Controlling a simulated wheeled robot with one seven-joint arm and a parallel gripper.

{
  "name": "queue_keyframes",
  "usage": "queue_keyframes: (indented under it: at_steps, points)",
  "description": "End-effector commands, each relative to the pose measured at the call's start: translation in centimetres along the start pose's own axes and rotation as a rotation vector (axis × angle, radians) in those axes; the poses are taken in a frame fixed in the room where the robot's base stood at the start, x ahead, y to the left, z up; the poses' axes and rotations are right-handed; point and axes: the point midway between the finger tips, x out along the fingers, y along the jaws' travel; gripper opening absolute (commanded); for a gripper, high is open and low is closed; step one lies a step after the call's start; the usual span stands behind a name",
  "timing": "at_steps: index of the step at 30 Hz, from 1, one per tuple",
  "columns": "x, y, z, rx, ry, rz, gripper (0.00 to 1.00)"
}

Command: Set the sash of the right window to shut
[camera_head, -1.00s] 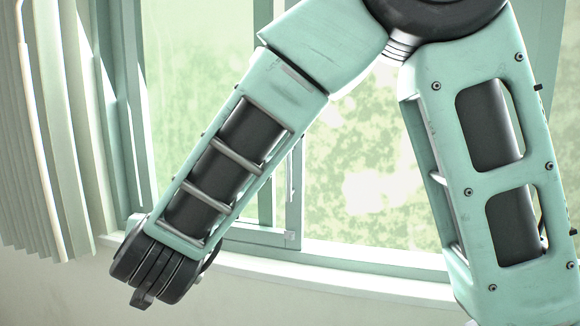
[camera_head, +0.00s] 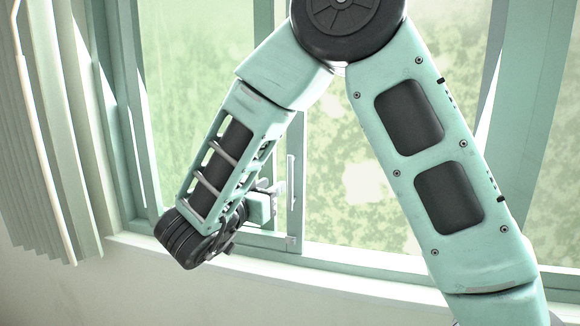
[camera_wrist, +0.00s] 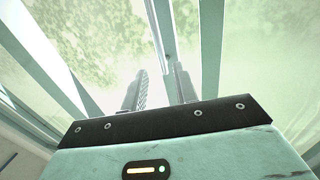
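The pale green window sash (camera_head: 294,215) stands on the left side of the window in the head view, with its right upright near the middle of the opening. A slim upright handle (camera_head: 291,172) is on that upright. My gripper (camera_head: 279,188) is beside the handle, partly hidden behind my forearm. In the wrist view my gripper (camera_wrist: 160,88) has its two fingers apart, with a narrow upright (camera_wrist: 162,38) showing beyond the gap. I cannot tell whether the fingers touch the handle.
The sill (camera_head: 350,281) runs below the window. The right side of the frame (camera_head: 538,150) stands behind my arm. Between the sash's upright and my upper arm, bright greenery shows through the window.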

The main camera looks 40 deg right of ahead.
Motion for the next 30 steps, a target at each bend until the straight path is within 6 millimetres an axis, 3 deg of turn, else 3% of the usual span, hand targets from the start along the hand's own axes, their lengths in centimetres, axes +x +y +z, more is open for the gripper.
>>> queue_keyframes:
  at_steps: [9,15,27,28,30]
  points:
    - [6.5,0.1,-0.3,-0.002,-0.001,0.003,0.29]
    - [8.9,0.0,-0.2,0.0,-0.002,0.001,0.29]
    - [9.7,0.0,0.0,0.002,-0.001,-0.002,0.29]
    - [9.7,0.0,0.0,0.002,-0.001,-0.002,0.26]
    - [9.7,0.0,0.0,0.002,-0.001,-0.002,0.07]
